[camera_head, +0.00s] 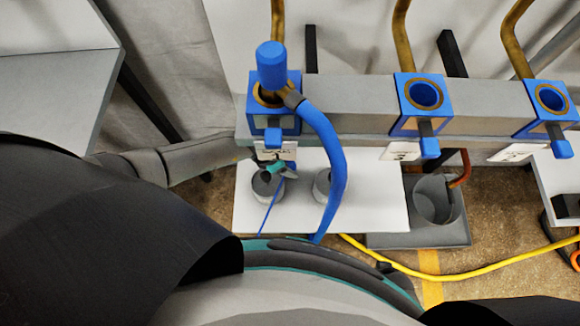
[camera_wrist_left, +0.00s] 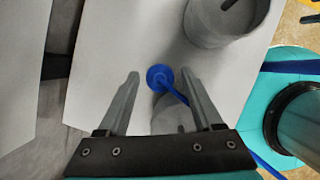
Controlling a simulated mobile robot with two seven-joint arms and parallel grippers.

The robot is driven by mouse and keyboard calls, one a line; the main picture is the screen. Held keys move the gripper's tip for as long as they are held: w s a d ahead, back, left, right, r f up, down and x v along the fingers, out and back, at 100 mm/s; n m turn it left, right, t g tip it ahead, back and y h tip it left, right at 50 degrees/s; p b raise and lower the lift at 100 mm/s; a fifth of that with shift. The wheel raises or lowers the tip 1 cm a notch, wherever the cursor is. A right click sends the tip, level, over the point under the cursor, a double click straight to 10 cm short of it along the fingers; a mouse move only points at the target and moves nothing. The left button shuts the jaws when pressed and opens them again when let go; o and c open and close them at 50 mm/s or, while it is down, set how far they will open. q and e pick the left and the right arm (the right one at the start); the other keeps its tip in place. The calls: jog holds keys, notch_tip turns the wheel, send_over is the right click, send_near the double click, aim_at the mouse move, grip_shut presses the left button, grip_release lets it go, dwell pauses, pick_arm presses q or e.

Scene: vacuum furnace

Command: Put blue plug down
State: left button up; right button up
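A small round blue plug (camera_wrist_left: 160,77) shows between my left gripper's two fingertips (camera_wrist_left: 161,74) in the left wrist view. The fingers stand apart, with a gap on both sides of the plug. A thin blue cord runs from the plug toward the lower right. A grey cylinder (camera_wrist_left: 171,116) is just below it; I cannot tell whether the plug touches the cylinder or the white table. In the head view my left gripper (camera_head: 284,171) is above the left grey cylinder (camera_head: 268,187), and a thin blue cord (camera_head: 267,222) hangs there. My right gripper is not visible.
A second grey cylinder (camera_head: 323,186) stands on the white table (camera_head: 378,205). Behind it, a larger blue plug (camera_head: 272,68) with a thick blue hose (camera_head: 331,160) sits above the left blue socket. Two empty blue sockets (camera_head: 424,95) are to the right. A yellow cable (camera_head: 470,273) crosses the floor.

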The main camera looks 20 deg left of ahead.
pick_arm(q)
grip_shut()
dwell(0.3)
jog(key=shift+r, duration=0.15)
